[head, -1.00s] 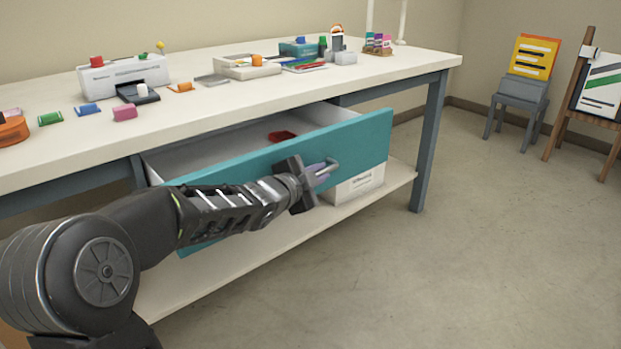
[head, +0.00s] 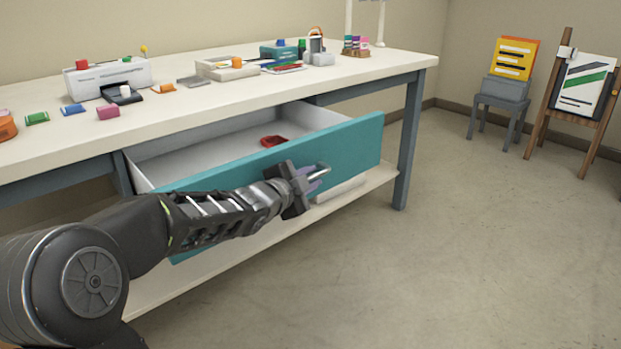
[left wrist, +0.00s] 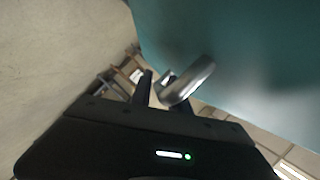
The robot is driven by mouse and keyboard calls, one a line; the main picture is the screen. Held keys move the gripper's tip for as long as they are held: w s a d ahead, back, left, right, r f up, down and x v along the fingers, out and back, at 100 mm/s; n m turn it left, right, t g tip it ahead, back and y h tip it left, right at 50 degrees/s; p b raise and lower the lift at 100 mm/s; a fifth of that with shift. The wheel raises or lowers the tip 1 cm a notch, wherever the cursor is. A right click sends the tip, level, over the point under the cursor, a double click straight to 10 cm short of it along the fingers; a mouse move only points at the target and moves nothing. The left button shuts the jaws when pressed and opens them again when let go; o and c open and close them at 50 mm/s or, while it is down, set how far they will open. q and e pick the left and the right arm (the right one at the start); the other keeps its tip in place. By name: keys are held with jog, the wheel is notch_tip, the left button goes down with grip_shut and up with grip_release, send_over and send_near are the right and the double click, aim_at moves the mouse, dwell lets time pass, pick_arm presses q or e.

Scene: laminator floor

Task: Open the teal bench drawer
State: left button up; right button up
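The teal bench drawer (head: 345,145) stands well out from under the white-topped bench, and its pale inside shows. A small red object (head: 273,141) lies in it. The drawer's metal handle (head: 322,169) sticks out from its front and shows large in the left wrist view (left wrist: 190,82). My left gripper (head: 308,177) is at the handle and appears shut on it; the fingers partly hide the grip. In the left wrist view the teal front (left wrist: 240,50) fills the upper right. My right gripper is in neither view.
The bench top (head: 205,115) carries a white machine (head: 112,77), trays and several coloured blocks. A lower shelf (head: 215,268) runs under the drawer. A grey chair (head: 500,100) and an easel (head: 580,100) stand at the back right. The floor in front is clear.

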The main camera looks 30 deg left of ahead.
pick_arm(q)
jog(key=shift+r, duration=0.1)
jog(key=p+v, duration=0.2)
jog(key=v, duration=0.5)
jog(key=shift+s+p, duration=0.35)
jog(key=shift+s, duration=0.05)
dwell(0.3)
